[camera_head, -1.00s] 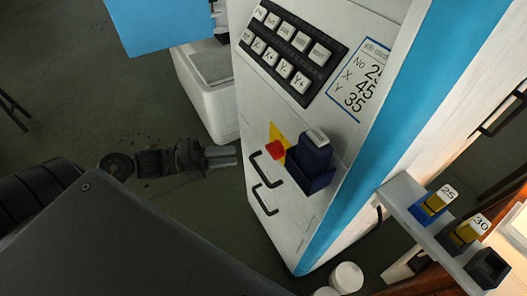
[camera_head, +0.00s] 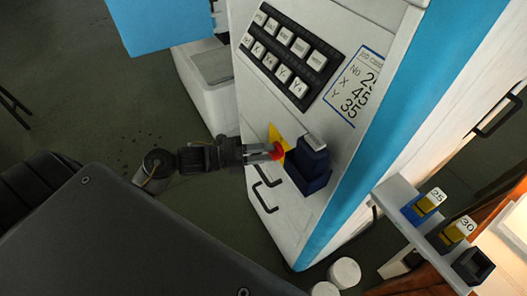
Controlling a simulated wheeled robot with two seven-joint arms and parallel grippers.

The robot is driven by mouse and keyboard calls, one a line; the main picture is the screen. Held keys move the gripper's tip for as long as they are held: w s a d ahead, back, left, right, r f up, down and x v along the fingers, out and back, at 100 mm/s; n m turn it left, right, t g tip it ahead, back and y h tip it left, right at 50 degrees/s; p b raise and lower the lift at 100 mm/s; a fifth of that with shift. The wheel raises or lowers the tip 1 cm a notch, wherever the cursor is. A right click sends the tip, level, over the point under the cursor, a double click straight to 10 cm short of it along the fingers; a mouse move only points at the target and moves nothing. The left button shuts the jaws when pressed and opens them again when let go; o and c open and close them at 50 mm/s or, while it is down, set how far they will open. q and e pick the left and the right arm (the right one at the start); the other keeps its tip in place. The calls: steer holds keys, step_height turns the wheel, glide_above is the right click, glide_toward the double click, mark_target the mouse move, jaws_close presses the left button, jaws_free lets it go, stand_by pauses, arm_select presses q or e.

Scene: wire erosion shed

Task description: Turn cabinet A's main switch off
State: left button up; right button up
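A white cabinet panel (camera_head: 345,150) with a blue edge stands in the middle. On it a red button (camera_head: 279,151) sits on a yellow plate (camera_head: 276,133). I see no switch marked as cabinet A's main switch. My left gripper (camera_head: 276,151) comes in from the left, its fingertips at the red button and partly overlapping it in the view. I cannot tell whether they touch it, or whether the fingers are open or shut. A dark blue block (camera_head: 308,160) in a holder sits just right of the button. My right gripper is not in view.
A dark keypad (camera_head: 290,50) and a job card (camera_head: 357,85) are above the button. Two black handles are below it; one handle (camera_head: 267,198) is lowest. A shelf (camera_head: 405,205) with holders marked 25 and 30 stands at right. White cylinders (camera_head: 345,271) are at the bottom.

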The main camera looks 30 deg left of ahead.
arm_select(q)
jaws_close()
